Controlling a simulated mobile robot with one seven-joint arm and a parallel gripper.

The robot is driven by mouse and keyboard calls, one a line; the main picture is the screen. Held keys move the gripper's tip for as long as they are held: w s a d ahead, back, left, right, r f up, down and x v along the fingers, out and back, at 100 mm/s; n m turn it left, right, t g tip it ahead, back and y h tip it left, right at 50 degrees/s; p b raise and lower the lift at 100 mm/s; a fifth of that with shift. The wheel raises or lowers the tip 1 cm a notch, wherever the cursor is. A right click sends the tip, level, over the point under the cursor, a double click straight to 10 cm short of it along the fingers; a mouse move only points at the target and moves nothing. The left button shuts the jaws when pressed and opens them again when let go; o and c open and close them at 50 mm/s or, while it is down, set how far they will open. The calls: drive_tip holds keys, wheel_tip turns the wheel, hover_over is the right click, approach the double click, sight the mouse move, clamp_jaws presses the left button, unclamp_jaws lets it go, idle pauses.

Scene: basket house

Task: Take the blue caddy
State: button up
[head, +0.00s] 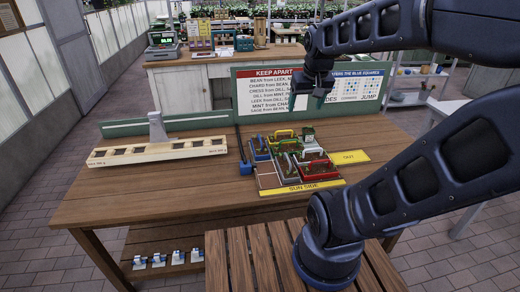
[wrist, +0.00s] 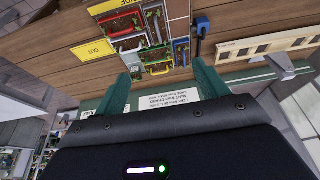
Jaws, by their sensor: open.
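The blue caddy (head: 259,149) stands in the back left cell of a divided tray (head: 268,177) on the wooden table. In the wrist view the blue caddy (wrist: 181,51) shows right of the other caddies, near the right fingertip in the picture. My gripper (head: 307,104) is open and empty, above and behind the tray in the head view, with its fingers pointing down. In the wrist view my gripper's (wrist: 161,76) two green fingers stand wide apart, with caddies showing beyond the gap.
Green (head: 284,135), white (head: 312,152) and red (head: 318,169) caddies crowd the tray. A blue block (head: 245,168) sits at its left edge. A sign board (head: 263,95) stands behind.

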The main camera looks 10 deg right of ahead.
drive_tip(key=w+a+f+g, duration=0.1)
drive_tip(key=w+f, duration=0.1)
drive_tip(key=w, duration=0.8)
drive_tip(key=g, duration=0.3)
hover_over(260, 139)
wheel_tip(260, 139, down, 24)
drive_tip(key=shift+f, duration=0.15)
wheel_tip(260, 139, down, 6)
drive_tip(key=shift+w+r, duration=0.1)
drive_tip(key=shift+w, duration=0.05)
drive_tip(key=shift+w+d+f, duration=0.1)
drive_tip(key=shift+w+f, duration=0.1)
drive_tip(key=shift+f, duration=1.15)
drive_tip(key=shift+w+f, duration=0.2)
drive_tip(key=shift+f, duration=1.1)
drive_tip(key=c, duration=0.8)
drive_tip(key=shift+r, duration=0.2)
